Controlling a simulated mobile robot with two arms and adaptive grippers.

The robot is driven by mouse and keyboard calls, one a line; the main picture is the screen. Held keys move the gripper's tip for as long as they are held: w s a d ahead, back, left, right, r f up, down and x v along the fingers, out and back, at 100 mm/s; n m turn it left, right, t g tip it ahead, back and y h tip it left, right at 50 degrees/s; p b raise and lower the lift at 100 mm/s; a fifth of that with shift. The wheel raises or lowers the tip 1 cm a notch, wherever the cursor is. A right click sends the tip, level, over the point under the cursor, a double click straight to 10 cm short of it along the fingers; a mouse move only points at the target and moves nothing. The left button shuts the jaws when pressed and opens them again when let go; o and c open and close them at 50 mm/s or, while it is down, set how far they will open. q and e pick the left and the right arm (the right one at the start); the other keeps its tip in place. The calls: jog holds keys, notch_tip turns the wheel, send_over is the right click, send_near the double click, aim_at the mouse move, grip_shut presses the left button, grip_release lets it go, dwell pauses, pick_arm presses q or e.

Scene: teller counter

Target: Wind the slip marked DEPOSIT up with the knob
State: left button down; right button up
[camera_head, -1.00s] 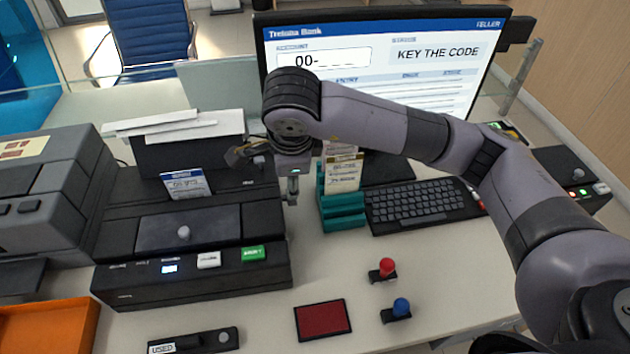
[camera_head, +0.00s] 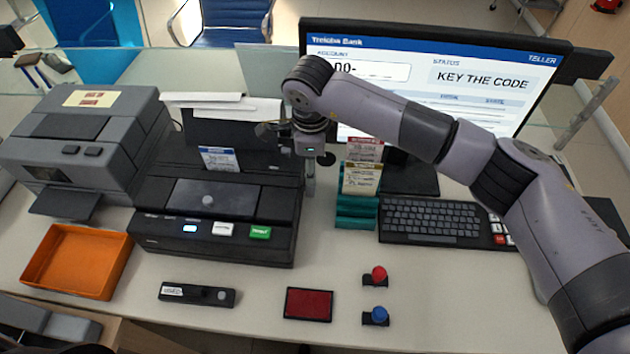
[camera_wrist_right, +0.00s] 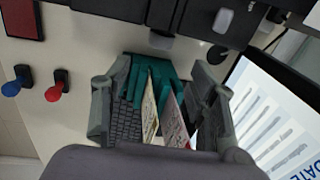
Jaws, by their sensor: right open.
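A slip with a blue header (camera_head: 219,160) stands upright at the back of the black slip printer (camera_head: 160,232); its lettering is too small to read. A round grey knob (camera_head: 207,200) sits on the printer's lid. My right gripper (camera_head: 308,178) hangs by the printer's right end, left of a teal rack (camera_head: 355,212). In the right wrist view its fingers (camera_wrist_right: 158,105) are apart. A yellow-headed slip (camera_head: 362,178) and a red-headed slip (camera_head: 365,150) stand in the rack and appear between the fingers in that view; I see no grip on them. My left gripper is out of view.
The monitor (camera_head: 480,85) reads KEY THE CODE, with a keyboard (camera_head: 430,221) below. A red pad (camera_head: 309,304), a red-knobbed stamp (camera_head: 377,275), a blue-knobbed stamp (camera_head: 376,315) and a black holder (camera_head: 197,294) lie in front. An orange tray (camera_head: 122,262) is left.

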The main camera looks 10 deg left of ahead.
aim_at(309, 189)
jog(key=f, duration=0.3)
jog(key=w+f+p, duration=0.1)
jog(key=f, duration=0.2)
jog(key=f+p, duration=0.1)
jog(key=f, duration=0.2)
jog(key=shift+w+f, duration=0.2)
jog(key=shift+f, duration=0.1)
jog(key=shift+w+d+f, duration=0.1)
jog(key=shift+f, duration=0.5)
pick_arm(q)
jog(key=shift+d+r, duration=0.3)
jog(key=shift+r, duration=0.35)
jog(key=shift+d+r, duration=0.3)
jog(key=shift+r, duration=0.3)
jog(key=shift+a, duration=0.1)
pick_arm(e)
jog(key=shift+c, duration=0.5)
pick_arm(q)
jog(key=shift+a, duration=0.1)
pick_arm(e)
jog(key=c, duration=1.1)
